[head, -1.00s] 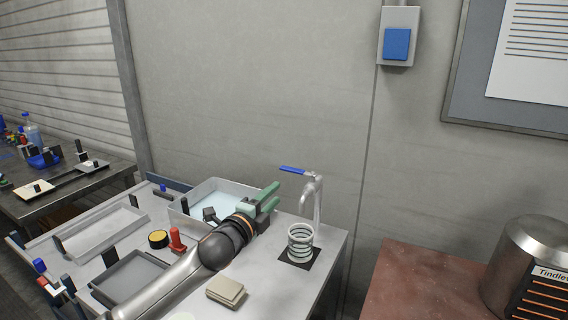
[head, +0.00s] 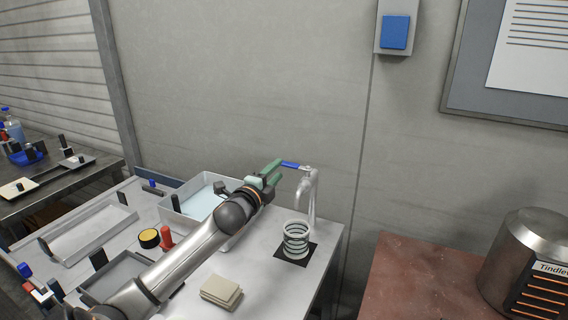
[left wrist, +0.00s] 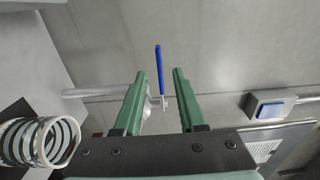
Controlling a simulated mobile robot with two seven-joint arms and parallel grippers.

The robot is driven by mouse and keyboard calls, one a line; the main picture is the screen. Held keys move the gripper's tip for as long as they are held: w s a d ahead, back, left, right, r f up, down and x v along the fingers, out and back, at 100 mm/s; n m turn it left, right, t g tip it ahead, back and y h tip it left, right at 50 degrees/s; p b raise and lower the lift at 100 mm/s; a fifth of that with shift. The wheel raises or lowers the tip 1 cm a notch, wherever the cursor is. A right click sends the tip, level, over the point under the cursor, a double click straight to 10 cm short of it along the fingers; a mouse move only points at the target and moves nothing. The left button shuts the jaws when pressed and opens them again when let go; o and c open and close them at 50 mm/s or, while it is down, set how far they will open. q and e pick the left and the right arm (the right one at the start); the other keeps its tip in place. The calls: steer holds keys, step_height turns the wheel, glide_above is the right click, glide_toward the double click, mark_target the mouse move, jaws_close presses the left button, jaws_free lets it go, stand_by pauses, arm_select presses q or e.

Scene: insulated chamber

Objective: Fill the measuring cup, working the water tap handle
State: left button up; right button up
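The measuring cup (head: 296,238), clear with dark bands, stands upright on a dark square mat under the tap (head: 312,200). It also shows at the left of the left wrist view (left wrist: 40,142). The tap has a blue lever handle (head: 291,164) on top, pointing left in the head view. My left gripper (head: 270,172) has green fingers and is close to the handle's left end. In the left wrist view the fingers (left wrist: 160,100) are apart, with the blue handle (left wrist: 159,70) showing between and beyond them. I cannot tell if they touch it. My right gripper is in neither view.
A basin of pale liquid (head: 170,203) stands behind my left arm. A beige block stack (head: 221,291), a red object (head: 166,238) and a yellow-topped round item (head: 149,238) lie on the bench. A metal canister (head: 530,265) stands on the reddish table at right.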

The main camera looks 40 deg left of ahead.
mark_target(282, 165)
arm_select(q)
steer(key=shift+x, duration=2.7)
jaws_close()
